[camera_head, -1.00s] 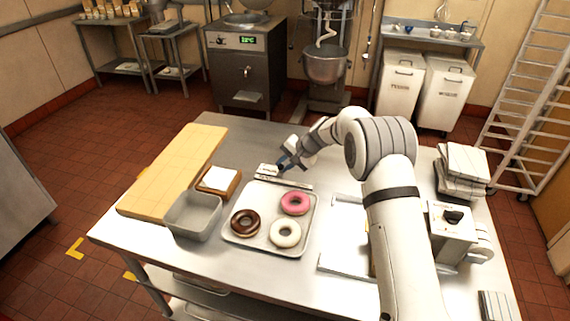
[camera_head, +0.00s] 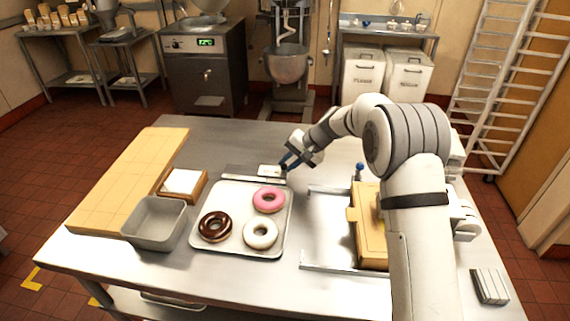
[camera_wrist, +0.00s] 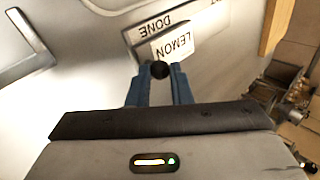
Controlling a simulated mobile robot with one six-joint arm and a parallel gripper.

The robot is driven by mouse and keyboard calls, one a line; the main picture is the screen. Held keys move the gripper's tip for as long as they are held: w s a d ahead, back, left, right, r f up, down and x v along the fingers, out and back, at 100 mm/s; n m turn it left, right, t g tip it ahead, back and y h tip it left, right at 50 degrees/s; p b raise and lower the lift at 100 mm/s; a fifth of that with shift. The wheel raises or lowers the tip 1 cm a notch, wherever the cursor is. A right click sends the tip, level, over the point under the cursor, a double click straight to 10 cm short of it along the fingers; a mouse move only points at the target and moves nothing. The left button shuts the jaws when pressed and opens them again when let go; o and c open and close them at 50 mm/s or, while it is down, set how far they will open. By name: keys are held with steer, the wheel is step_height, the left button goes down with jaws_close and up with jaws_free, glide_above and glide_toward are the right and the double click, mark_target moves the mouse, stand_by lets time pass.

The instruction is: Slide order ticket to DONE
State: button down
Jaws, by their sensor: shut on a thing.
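The order ticket, a white block reading LEMON, shows in the wrist view (camera_wrist: 173,46) and near the right end of its rail in the head view (camera_head: 269,170). The grey rail (camera_head: 240,178) lies on the table behind the tray. A DONE label (camera_wrist: 157,28) is on the rail right beside the ticket in the wrist view. My gripper (camera_wrist: 160,76) has its blue fingers shut on the ticket's round black knob. In the head view my gripper (camera_head: 286,165) is at the rail's right end. The fingers hide part of the ticket there.
A tray (camera_head: 283,235) with three donuts stands in front of the rail. A grey bin (camera_head: 155,222), a small wooden box (camera_head: 185,184) and a long wooden board (camera_head: 125,180) are at left. A yellow box (camera_head: 367,225) stands at right. The table behind the rail is clear.

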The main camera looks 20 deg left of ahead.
steer(key=shift+w+d+f, duration=0.1)
steer(key=shift+w+d, duration=0.05)
steer(key=shift+d, duration=0.15)
steer(key=c, duration=1.5)
jaws_free()
steer(key=shift+d, duration=0.15)
steer(key=shift+o, duration=1)
steer(key=shift+a, duration=0.2)
steer(key=b+v, duration=0.1)
steer(key=v, duration=0.7)
